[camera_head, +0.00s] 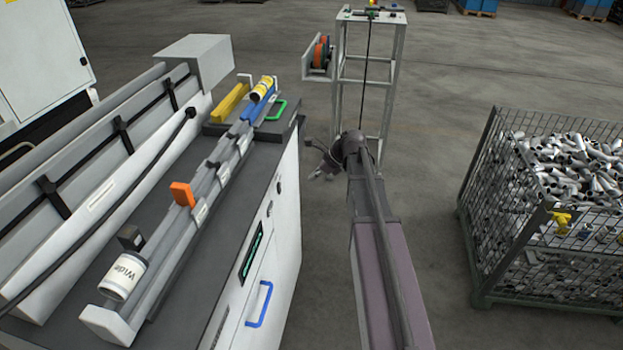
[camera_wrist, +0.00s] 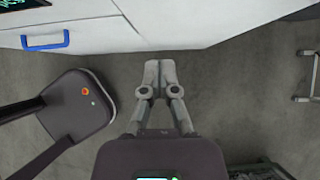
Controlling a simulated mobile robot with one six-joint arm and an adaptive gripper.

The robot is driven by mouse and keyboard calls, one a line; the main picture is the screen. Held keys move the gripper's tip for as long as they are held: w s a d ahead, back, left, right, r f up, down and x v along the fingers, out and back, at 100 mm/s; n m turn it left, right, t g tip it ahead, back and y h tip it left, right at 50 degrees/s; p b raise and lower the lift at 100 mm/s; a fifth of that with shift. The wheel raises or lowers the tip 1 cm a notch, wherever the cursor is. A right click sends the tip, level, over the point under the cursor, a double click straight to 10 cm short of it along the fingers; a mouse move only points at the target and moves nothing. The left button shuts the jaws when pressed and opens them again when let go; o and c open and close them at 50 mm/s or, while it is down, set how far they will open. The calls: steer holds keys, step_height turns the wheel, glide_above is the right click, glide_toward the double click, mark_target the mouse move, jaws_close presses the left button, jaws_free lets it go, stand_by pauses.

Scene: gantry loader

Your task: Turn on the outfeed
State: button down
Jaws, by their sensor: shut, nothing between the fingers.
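A grey and white loader bench (camera_head: 289,190) stands at left in the head view. Its white front carries a dark display with green marks (camera_head: 251,252), a blue handle (camera_head: 260,303) and small round controls (camera_head: 269,209). I cannot tell which part is the outfeed control. My gripper (camera_head: 314,177) is out past the bench's right side, low over the floor and partly behind my arm. In the wrist view my gripper (camera_wrist: 159,63) is shut and empty, its tips near the white front's lower edge. The blue handle (camera_wrist: 45,41) and part of the display (camera_wrist: 22,4) show there too.
On the bench lie a rail with an orange block (camera_head: 182,194), a white labelled cylinder (camera_head: 121,276) and yellow and blue parts. A wire crate of metal pieces (camera_head: 480,235) stands right. A frame stand (camera_head: 398,75) is behind my arm.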

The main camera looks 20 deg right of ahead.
mark_target(279, 188)
steer(key=shift+w+a+r+b+x, duration=0.25)
steer(key=shift+b+x, duration=0.9)
steer(key=shift+x, duration=0.8)
steer(key=shift+w+a+r+b+x, duration=0.15)
steer(key=shift+a+r+b+x, duration=0.25)
steer(key=shift+b+x, duration=1.15)
steer(key=shift+w+a+r+b+x, duration=0.25)
steer(key=shift+b+x, duration=0.55)
steer(key=shift+x, duration=1.5)
steer(key=shift+s, duration=0.1)
steer(key=shift+a+f, duration=0.1)
